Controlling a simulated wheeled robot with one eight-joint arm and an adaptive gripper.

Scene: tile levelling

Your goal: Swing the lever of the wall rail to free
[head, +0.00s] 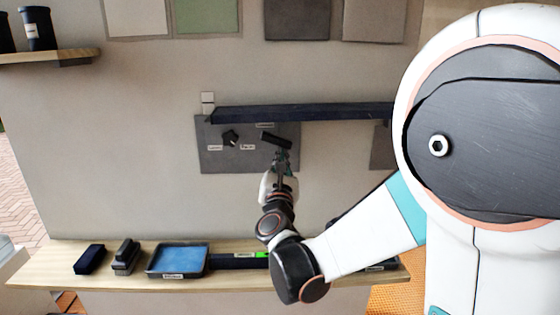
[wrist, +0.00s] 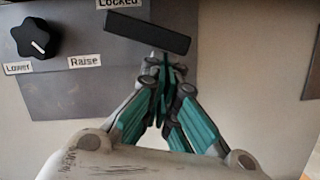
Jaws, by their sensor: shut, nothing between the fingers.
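The wall rail (head: 300,113) is a long dark bar fixed across the wall. Below its left part is a grey panel (head: 215,160) with a black knob (head: 231,136) and labels. The lever (head: 276,140) is a short dark bar, tilted slightly down to the right.
A wooden shelf (head: 40,275) below holds a blue tray (head: 178,260), dark blocks and a level-like bar with a green patch (head: 262,254). A small shelf (head: 75,55) with black cups is at upper left. Sample tiles hang above. The wall left of the panel is clear.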

